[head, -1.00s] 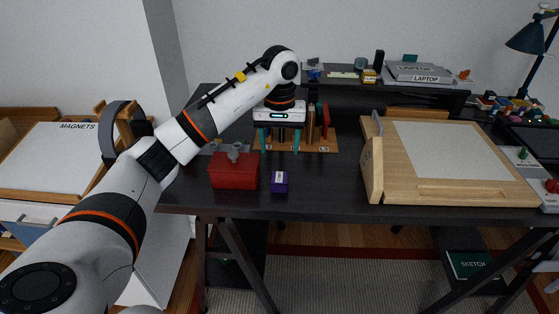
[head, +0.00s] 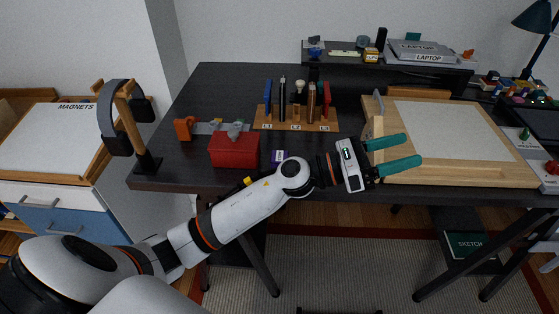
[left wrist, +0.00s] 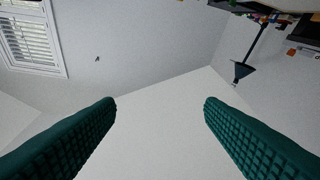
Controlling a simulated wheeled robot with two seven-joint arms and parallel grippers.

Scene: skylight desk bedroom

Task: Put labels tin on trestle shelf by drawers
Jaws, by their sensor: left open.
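A small purple tin with a white label (head: 278,156) stands on the dark desk (head: 180,150), just right of a red box. Its label cannot be read, and my left arm hides its lower part. My left gripper (head: 413,149) is open and empty, over the front of the wooden drawing board, right of the purple tin. Its two green fingers point right; the left wrist view shows them apart with only wall between. The trestle shelf by the drawers is mostly hidden behind my left arm. My right gripper is not in view.
The drawing board (head: 455,150) fills the right side. A drawer unit (head: 65,222) stands at left. A green sketch book (head: 466,245) lies low at right.

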